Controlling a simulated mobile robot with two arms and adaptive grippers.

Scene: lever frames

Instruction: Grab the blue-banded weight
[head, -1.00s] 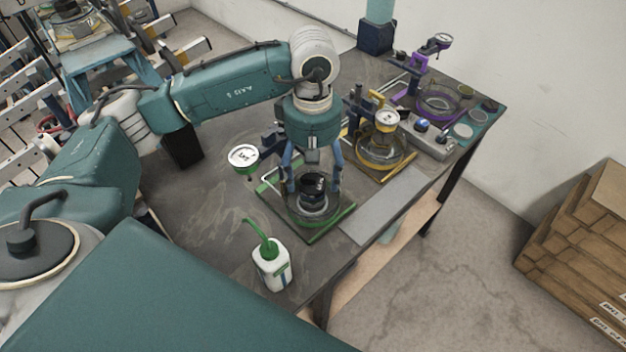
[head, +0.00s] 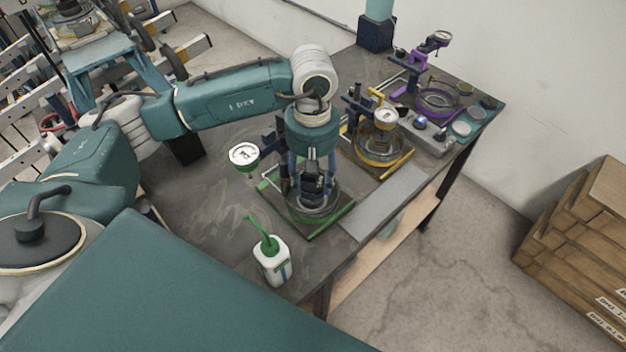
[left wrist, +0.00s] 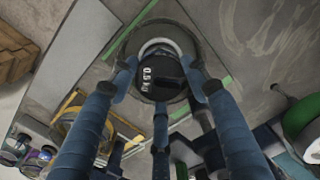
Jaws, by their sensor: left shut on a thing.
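A dark round weight marked 0.5 kg (left wrist: 150,72) sits between the fingers of my left gripper (head: 314,180). The gripper points down and is shut on it. In the head view the fingers hide much of the weight, over the round glass-like dish of the green-framed stand (head: 333,218). No blue band is clear on the weight in either view. I cannot tell whether the weight touches the dish. My right gripper is not in view.
A white dial gauge (head: 243,154) stands close left of the gripper. A yellow-framed stand (head: 401,166) and a purple-framed stand (head: 437,101) are to the right. A white bottle with a green spout (head: 273,266) is in front. A grey plate (head: 384,203) lies at the table's edge.

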